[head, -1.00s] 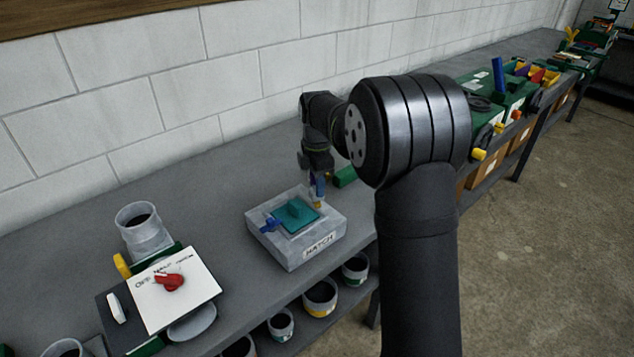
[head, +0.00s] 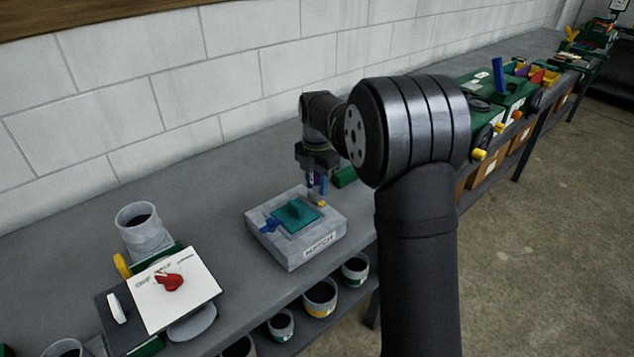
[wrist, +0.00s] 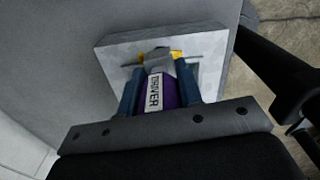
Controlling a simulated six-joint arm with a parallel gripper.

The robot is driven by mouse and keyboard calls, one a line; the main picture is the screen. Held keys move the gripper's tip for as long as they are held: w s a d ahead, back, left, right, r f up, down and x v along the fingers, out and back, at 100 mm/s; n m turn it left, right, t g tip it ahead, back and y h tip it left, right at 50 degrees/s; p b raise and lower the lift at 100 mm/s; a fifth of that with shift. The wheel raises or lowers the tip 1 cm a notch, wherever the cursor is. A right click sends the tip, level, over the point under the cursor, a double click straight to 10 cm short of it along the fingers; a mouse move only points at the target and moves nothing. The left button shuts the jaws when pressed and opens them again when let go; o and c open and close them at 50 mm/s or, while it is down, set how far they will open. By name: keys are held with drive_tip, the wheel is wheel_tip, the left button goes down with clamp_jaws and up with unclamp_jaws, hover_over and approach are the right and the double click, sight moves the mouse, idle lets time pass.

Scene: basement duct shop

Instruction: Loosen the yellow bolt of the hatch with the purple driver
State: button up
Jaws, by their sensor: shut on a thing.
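The hatch (head: 334,226) is a grey block labelled HATCH on the bench, with a teal lid (head: 295,215) on top. A blue fitting (head: 269,226) sits at the lid's left and the yellow bolt (head: 320,203) at its right. The yellow bolt also shows in the wrist view (wrist: 176,55), partly hidden. My gripper (head: 318,184) is shut on the purple driver, labelled DRIVER in the wrist view (wrist: 154,92), between blue fingers. The driver points down over the hatch near the yellow bolt. I cannot tell whether its tip touches the bolt.
A white switch panel (head: 190,290) with a red knob stands at the left, near a grey pipe (head: 140,225). A small green block (head: 345,176) lies behind the hatch. Pots (head: 320,292) sit on the shelf below. Bench between panel and hatch is clear.

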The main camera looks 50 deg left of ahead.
drive_tip(key=shift+m, duration=0.8)
drive_tip(key=shift+r, duration=2.5)
